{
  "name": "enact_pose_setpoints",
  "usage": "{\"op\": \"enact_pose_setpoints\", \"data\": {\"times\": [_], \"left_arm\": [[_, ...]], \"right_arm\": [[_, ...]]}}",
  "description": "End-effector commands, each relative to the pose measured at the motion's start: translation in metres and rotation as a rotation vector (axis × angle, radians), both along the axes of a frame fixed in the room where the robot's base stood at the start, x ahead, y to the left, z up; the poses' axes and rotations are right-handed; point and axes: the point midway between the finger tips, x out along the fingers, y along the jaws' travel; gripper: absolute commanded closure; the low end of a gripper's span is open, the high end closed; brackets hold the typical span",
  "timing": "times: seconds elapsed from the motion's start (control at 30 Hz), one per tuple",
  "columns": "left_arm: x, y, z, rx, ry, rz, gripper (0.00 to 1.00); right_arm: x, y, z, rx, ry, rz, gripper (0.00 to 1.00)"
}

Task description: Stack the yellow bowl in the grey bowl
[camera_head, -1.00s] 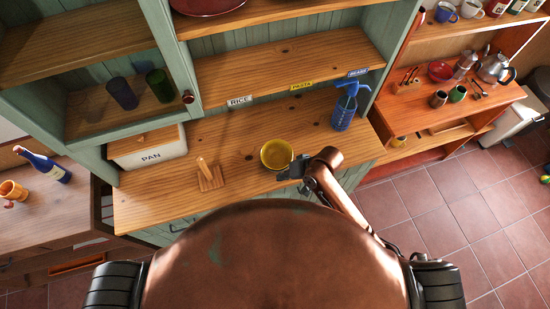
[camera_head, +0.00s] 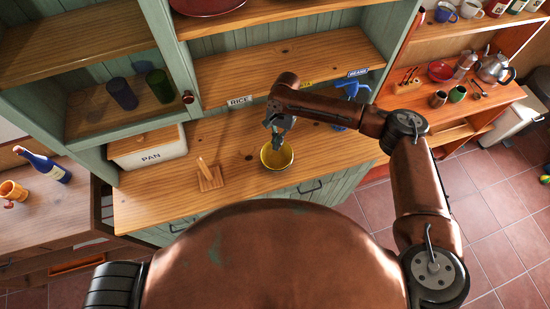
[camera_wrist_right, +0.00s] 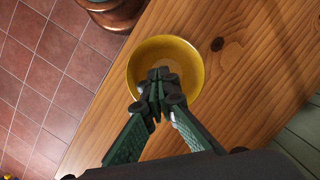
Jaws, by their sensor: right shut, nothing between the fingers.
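The yellow bowl (camera_head: 285,161) stands upright on the wooden counter, and in the right wrist view it (camera_wrist_right: 190,58) looks empty apart from the fingers in front of it. My right gripper (camera_head: 277,144) is over the bowl, its fingertips pointing down at the inside. In the right wrist view the fingers (camera_wrist_right: 160,84) are shut together with nothing between them. I cannot tell whether the fingertips touch the bowl. I make out no grey bowl in either view. My left gripper is out of view.
A wooden holder with an upright peg (camera_head: 209,176) stands left of the bowl, and a white bread box (camera_head: 150,150) farther left. A blue siphon bottle (camera_head: 350,102) stands behind my right arm. The counter (camera_head: 235,140) around the bowl is mostly clear.

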Motion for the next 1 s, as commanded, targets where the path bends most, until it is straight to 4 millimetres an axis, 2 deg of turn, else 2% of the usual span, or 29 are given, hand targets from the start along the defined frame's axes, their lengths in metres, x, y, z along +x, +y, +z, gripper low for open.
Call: {"op": "enact_pose_setpoints", "data": {"times": [0.17,0.6,0.8,1.0], "left_arm": [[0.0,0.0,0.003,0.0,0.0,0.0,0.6],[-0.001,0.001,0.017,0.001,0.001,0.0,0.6],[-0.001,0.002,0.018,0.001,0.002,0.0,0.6],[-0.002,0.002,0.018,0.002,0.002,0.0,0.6]], "right_arm": [[-0.001,0.0,-0.011,-0.01,0.004,-0.018,1.0],[-0.017,0.007,-0.081,-0.009,0.002,-0.014,1.0],[-0.02,0.008,-0.093,-0.008,0.0,-0.014,1.0],[-0.02,0.008,-0.095,-0.008,0.0,-0.014,1.0]]}}
